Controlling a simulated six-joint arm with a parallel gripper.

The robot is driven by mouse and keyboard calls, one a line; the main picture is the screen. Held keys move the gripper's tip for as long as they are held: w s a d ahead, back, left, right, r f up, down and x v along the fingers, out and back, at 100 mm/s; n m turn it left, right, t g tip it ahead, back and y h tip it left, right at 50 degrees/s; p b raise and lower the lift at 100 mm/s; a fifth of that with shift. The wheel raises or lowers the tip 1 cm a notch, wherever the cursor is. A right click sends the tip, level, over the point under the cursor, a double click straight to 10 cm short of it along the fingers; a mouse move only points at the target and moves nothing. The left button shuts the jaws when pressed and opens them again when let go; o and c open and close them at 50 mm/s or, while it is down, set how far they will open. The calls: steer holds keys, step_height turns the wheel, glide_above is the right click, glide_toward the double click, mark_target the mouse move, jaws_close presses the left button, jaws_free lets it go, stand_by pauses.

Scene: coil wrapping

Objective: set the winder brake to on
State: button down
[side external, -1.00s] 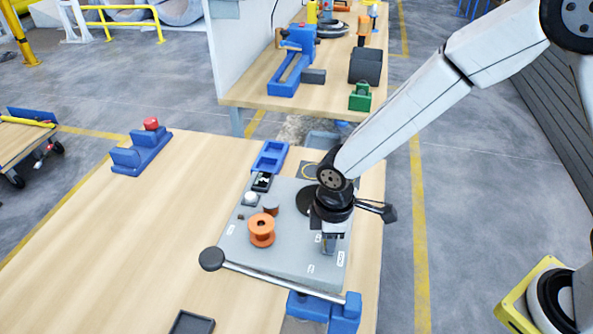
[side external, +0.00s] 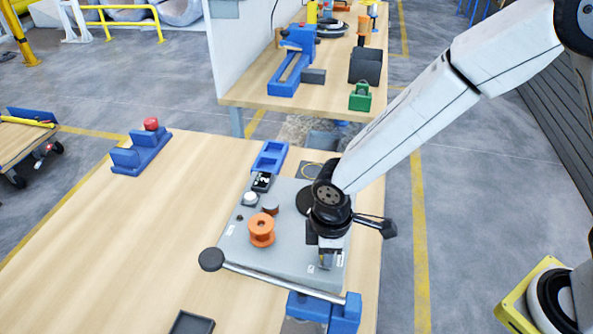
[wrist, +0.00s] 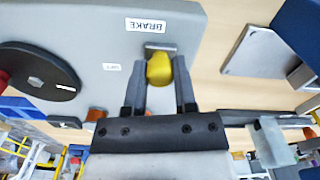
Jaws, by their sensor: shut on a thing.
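The winder brake shows in the wrist view as a yellow knob (wrist: 160,70) beside a grey metal piece on the grey winder plate (wrist: 80,25). An upside-down BRAKE label (wrist: 162,26) lies beyond it, and a small label that seems to read OFF (wrist: 111,67) sits to its left. My gripper (wrist: 159,66) is shut on the yellow knob, one finger on each side. In the side view my gripper (side external: 325,263) is low over the right part of the plate (side external: 285,258), and the knob is hard to make out there.
An orange spool (side external: 262,230) stands on the plate, left of my gripper. A white button (side external: 250,198) and black disc (side external: 306,200) lie further back. The table's left side (side external: 120,240) is mostly clear.

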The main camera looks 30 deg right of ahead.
steer(key=shift+s+a, duration=0.15)
steer(key=shift+a, duration=0.1)
steer(key=c, duration=0.6)
jaws_free()
steer(key=shift+o, duration=1)
steer(key=shift+d+r, duration=0.1)
steer(key=shift+r, duration=0.1)
steer(key=shift+r, duration=3.75)
steer(key=s+d+m+t, duration=0.2)
steer(key=d+m, duration=0.9)
steer(key=d, duration=1.1)
steer(key=shift+s+f+m+t, duration=0.25)
steer(key=shift+s+m+t, duration=0.05)
steer(key=shift+s, duration=0.75)
